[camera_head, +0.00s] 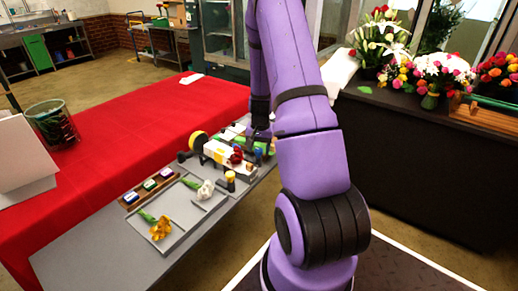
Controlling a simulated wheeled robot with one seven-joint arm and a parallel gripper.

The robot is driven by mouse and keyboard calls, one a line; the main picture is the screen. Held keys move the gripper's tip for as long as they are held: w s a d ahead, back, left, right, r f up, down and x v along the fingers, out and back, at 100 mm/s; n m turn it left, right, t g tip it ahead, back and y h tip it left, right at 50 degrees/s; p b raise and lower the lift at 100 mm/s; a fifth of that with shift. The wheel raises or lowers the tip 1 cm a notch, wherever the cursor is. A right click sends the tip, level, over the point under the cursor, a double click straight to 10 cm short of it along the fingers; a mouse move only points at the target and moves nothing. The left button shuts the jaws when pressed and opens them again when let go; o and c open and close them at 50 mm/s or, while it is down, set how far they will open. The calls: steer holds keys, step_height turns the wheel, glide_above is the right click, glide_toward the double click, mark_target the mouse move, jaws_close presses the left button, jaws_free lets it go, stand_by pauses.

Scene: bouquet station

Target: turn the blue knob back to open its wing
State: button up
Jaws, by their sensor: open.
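My gripper (260,143) is at the far end of my purple arm, above the back of the fixture on the grey table. It is open, and its fingers point down, partly hidden by the arm. A small blue piece, seemingly the blue knob (258,156), shows just below the fingers. I cannot tell whether the fingers touch it or stand around it. A white fixture body (216,151) lies left of it with a red flower (237,157) on it. The wing of the blue knob cannot be made out clearly.
A grey tray (178,232) holds a yellow flower (160,228) and a white flower (205,189). A wooden holder (140,192) carries coloured blocks. The red-covered table (110,150) lies left.

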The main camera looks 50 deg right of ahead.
mark_target(259, 149)
step_height(259, 149, up, 10)
steer(key=shift+s, duration=0.15)
stand_by(0.3)
steer(key=shift+d+r, duration=0.1)
stand_by(0.3)
steer(key=s+a+r+n+t, duration=0.25)
steer(key=a+r+n, duration=0.35)
steer(key=a+r, duration=1.35)
steer(key=s+a+r+n+t, duration=0.1)
steer(key=s+a+r+n, duration=0.2)
steer(key=s+a, duration=0.3)
steer(key=s+a+r+n+t, duration=0.1)
steer(key=s+a+r, duration=0.4)
steer(key=s, duration=0.5)
steer(key=shift+a+n, duration=0.35)
steer(key=shift+n, duration=0.55)
